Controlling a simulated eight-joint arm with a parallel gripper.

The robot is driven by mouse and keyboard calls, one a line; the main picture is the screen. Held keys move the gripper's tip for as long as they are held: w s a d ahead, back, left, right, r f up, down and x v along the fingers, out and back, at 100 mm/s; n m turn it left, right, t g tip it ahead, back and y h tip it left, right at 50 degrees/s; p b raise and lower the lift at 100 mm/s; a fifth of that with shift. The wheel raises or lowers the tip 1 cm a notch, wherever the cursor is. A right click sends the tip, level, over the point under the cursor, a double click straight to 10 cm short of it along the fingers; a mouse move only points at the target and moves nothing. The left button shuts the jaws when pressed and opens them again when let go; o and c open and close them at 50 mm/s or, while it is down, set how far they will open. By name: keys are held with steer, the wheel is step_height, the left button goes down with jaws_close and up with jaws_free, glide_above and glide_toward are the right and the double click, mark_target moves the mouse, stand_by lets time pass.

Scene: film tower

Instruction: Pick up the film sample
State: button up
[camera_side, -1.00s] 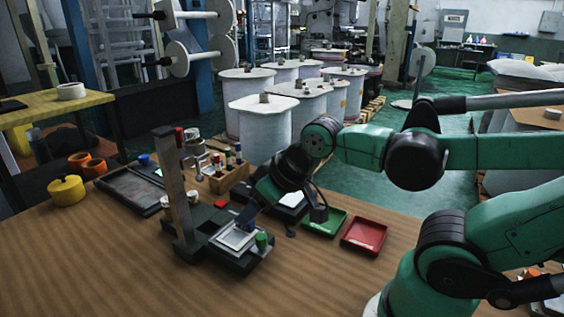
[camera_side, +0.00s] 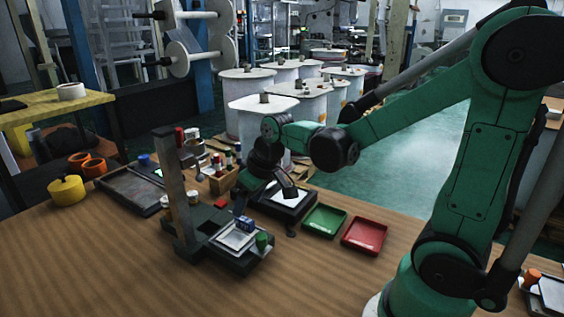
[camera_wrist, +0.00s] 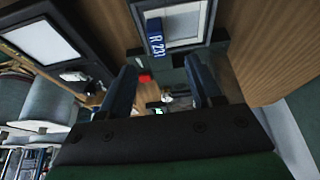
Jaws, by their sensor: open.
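The film sample (camera_side: 236,239) appears to be the pale framed square lying on the low platform (camera_side: 238,264) of a stand with an upright column (camera_side: 177,188). In the wrist view the pale square (camera_wrist: 182,22) is at the top. A blue block (camera_wrist: 156,38) marked "R 231" is at its edge; it also shows in the side view (camera_side: 244,223). My gripper (camera_wrist: 160,75) is open, with two dark fingers apart and nothing between them. In the side view my gripper (camera_side: 240,194) is above and behind the platform, apart from the sample, its fingertips hard to make out.
A green cylinder (camera_side: 262,241) stands at the platform's right corner. A black box with a lit white top (camera_side: 290,197) is behind it. A green tray (camera_side: 325,220) and a red tray (camera_side: 365,236) lie to the right. The front of the table (camera_side: 130,275) is clear.

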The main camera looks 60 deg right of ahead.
mark_target(242, 218)
steer(key=shift+x, duration=2.9)
jaws_close()
